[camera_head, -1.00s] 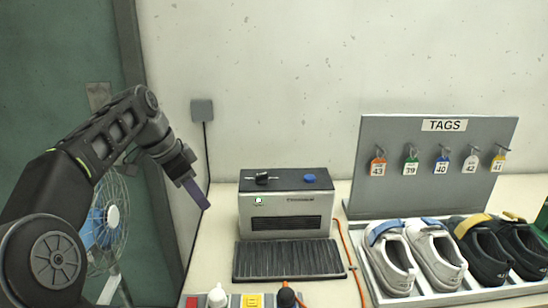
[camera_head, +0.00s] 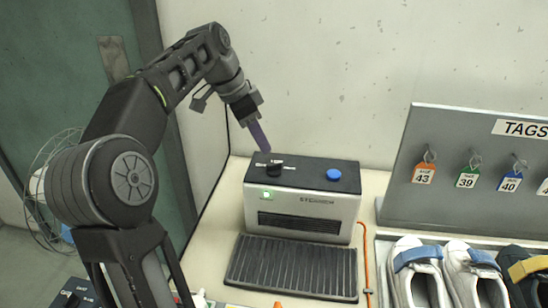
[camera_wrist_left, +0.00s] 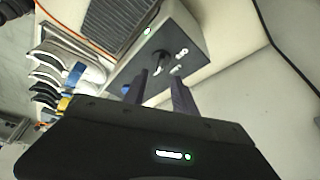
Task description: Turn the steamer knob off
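The steamer (camera_head: 305,212) is a grey box with a black top, standing on the table in the head view. Its black knob (camera_head: 273,168) sits at the left of the top, and a green light (camera_head: 267,194) glows on the front below it. My left gripper (camera_head: 266,148) points down just above and behind the knob. In the left wrist view the left gripper (camera_wrist_left: 159,77) is open and empty, its two fingers apart, with the knob (camera_wrist_left: 159,61) just beyond the tips. I see no contact with the knob. My right gripper is not in view.
A blue button (camera_head: 334,174) sits at the right of the steamer top. A ribbed dark plate (camera_head: 292,268) lies in front, and an orange cable (camera_head: 364,265) runs beside it. A tag board (camera_head: 455,195) and several shoes (camera_head: 415,270) stand to the right.

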